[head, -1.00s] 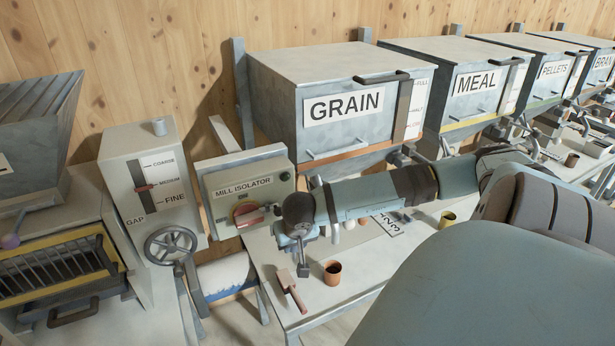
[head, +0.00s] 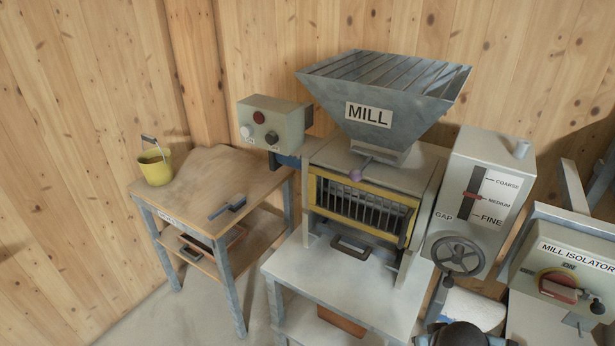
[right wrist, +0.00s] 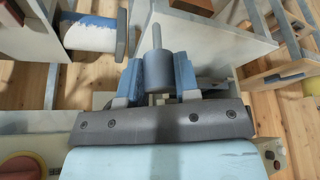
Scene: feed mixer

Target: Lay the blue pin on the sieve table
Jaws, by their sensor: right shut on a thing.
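My right gripper (right wrist: 158,76) shows in the right wrist view. Its two blue-tipped fingers are shut on a grey-blue cylinder with a thin rod, which I take for the blue pin (right wrist: 158,73). In the head view only a dark part of my right arm shows at the bottom edge; the gripper and pin are hidden there. A wooden-topped table (head: 225,168) stands at the left in the head view, with a label on its front too small to read; it may be the sieve table. My left gripper is not in view.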

